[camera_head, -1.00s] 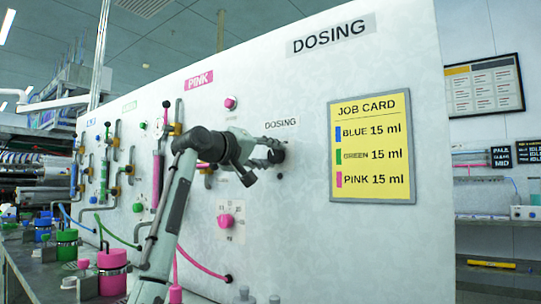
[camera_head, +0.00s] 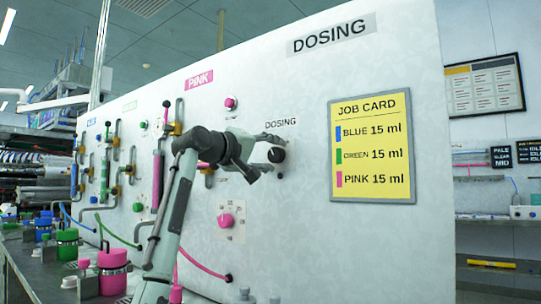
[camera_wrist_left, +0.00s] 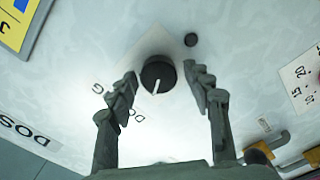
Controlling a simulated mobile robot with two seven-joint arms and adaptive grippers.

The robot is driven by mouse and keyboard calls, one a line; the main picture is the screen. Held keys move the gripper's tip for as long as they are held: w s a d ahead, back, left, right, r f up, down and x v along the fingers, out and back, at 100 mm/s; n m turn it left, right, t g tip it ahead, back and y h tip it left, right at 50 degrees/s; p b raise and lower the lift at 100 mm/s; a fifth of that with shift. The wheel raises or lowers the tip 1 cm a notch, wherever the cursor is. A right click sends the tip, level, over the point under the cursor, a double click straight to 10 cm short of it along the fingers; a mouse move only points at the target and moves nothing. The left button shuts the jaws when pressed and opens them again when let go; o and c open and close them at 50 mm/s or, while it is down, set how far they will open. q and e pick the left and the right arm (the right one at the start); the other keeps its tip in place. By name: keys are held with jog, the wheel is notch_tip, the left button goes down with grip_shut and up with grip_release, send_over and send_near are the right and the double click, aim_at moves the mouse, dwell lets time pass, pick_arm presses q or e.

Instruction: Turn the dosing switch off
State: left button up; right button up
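The dosing switch (camera_head: 277,155) is a round black knob under the DOSING label (camera_head: 280,122) on the white panel. In the left wrist view the knob (camera_wrist_left: 158,75) shows a white pointer line running down and slightly left, toward the gripper's palm. My left gripper (camera_head: 266,156) is open just left of the knob in the head view. In the left wrist view its two fingers (camera_wrist_left: 161,88) stand on either side of the knob with clear gaps, holding nothing. My right gripper is not in view.
A yellow job card (camera_head: 372,147) hangs right of the switch. Pipes, hoses and coloured containers fill the left side.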

pick_arm(q)
jog(key=shift+s+a, duration=0.1)
jog(key=v, duration=1.1)
jog(key=shift+s+a, duration=0.2)
jog(key=shift+s, duration=0.1)
